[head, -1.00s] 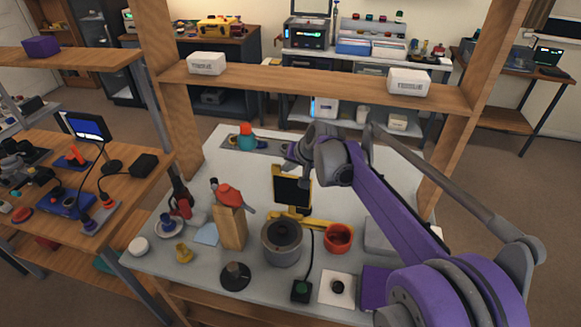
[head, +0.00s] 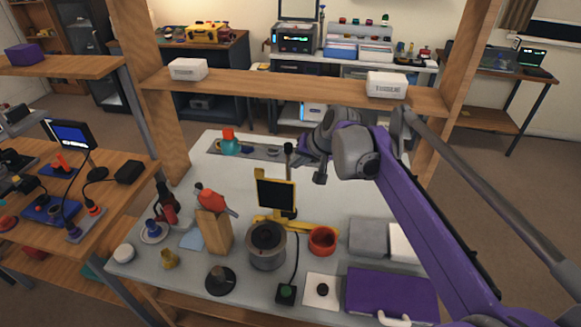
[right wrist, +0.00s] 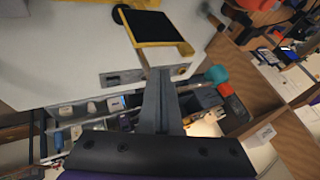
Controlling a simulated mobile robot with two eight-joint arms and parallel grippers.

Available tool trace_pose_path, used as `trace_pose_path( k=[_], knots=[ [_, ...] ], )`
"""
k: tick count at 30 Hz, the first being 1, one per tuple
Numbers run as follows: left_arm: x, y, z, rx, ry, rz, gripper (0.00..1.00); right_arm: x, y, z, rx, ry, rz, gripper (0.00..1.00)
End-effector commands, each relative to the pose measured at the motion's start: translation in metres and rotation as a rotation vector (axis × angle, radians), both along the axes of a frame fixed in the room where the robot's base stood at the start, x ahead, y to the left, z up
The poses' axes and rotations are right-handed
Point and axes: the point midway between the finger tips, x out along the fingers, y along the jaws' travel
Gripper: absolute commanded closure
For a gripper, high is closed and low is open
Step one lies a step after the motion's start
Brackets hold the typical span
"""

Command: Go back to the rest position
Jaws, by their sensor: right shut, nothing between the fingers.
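My right arm comes in from the lower right of the head view and reaches over the white bench (head: 215,170). Its right gripper (head: 319,178) is above the bench, beside the yellow stand with a dark screen (head: 275,193). In the right wrist view the gripper (right wrist: 158,75) has its two grey fingers together, with nothing between them. The yellow stand (right wrist: 160,27) also shows there, beyond the fingertips. My left gripper is not in view.
A grey pot (head: 266,252), red bowl (head: 322,240), wooden block (head: 215,232) and purple case (head: 390,292) stand on the bench. A wooden shelf (head: 290,88) with white boxes (head: 188,69) spans its back. A wooden side table (head: 110,195) stands left.

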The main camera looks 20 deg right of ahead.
Motion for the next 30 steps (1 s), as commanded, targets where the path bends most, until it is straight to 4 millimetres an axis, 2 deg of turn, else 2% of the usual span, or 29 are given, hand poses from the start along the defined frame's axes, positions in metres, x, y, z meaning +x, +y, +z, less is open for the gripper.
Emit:
trace_pose_path(
  k=[5,17,20,23,26,30],
  knots=[
    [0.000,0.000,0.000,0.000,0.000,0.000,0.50,-0.004,-0.001,0.006,0.000,0.000,0.000,1.00],
    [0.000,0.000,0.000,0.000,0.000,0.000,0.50,-0.004,-0.001,0.005,-0.001,0.000,0.001,1.00],
    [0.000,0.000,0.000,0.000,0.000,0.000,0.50,-0.011,0.002,0.003,-0.009,0.003,0.008,1.00],
    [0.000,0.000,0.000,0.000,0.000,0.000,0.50,-0.035,0.012,-0.005,-0.042,0.013,0.036,1.00],
    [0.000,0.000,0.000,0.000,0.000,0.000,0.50,-0.077,0.027,-0.024,-0.102,0.029,0.084,1.00],
    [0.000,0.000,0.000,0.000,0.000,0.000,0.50,-0.151,0.043,-0.063,-0.209,0.050,0.165,1.00]
  ],
)
